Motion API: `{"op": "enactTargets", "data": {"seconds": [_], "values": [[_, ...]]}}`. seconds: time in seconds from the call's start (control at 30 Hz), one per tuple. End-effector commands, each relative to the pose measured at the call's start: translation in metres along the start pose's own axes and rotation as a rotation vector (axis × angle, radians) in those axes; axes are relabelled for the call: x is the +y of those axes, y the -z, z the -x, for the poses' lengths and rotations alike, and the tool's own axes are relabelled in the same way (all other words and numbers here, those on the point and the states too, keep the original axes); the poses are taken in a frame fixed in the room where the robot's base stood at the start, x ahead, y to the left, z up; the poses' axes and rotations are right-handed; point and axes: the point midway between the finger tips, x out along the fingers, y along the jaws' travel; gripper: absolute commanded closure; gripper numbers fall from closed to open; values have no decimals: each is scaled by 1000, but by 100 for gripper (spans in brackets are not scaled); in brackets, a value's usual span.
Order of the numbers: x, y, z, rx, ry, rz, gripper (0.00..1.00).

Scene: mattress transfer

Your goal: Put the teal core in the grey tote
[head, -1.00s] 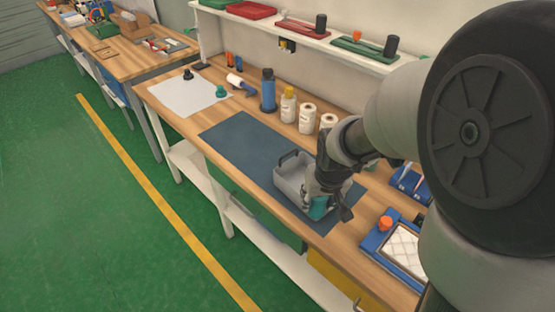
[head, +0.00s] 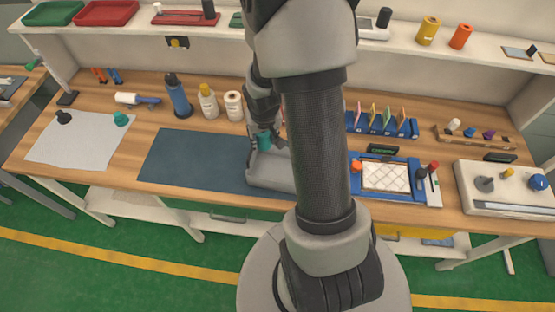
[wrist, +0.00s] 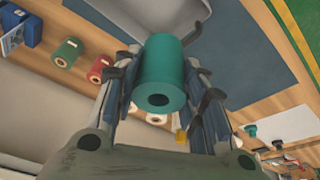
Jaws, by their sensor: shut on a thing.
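The teal core (wrist: 163,76) is a hollow cylinder between the two fingers of my gripper (wrist: 165,95) in the wrist view, its open end towards the camera. My gripper (head: 265,132) is shut on it. In the head view the core (head: 264,141) shows at the back left part of the grey tote (head: 270,179), close to its rim. I cannot tell whether it is above or inside the tote. The tote stands on the dark blue mat (head: 195,162). My arm hides the tote's right side.
Bottles (head: 178,97) and white rolls (head: 233,105) stand behind the mat. A blue tray (head: 425,190) lies right of the tote. A white sheet (head: 75,143) with small black and teal pieces lies at the left. A shelf (head: 225,30) runs along the back.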

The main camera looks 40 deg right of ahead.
Motion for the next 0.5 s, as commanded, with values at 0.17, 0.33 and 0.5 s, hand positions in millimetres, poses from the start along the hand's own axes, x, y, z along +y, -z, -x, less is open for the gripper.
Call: {"op": "enactTargets", "data": {"seconds": [0.17, 0.33, 0.5], "values": [[40, -1, 12, -7, -12, -92, 85], [52, -4, 6, -6, -13, -124, 85], [52, -13, -21, -5, -13, -126, 85]]}}
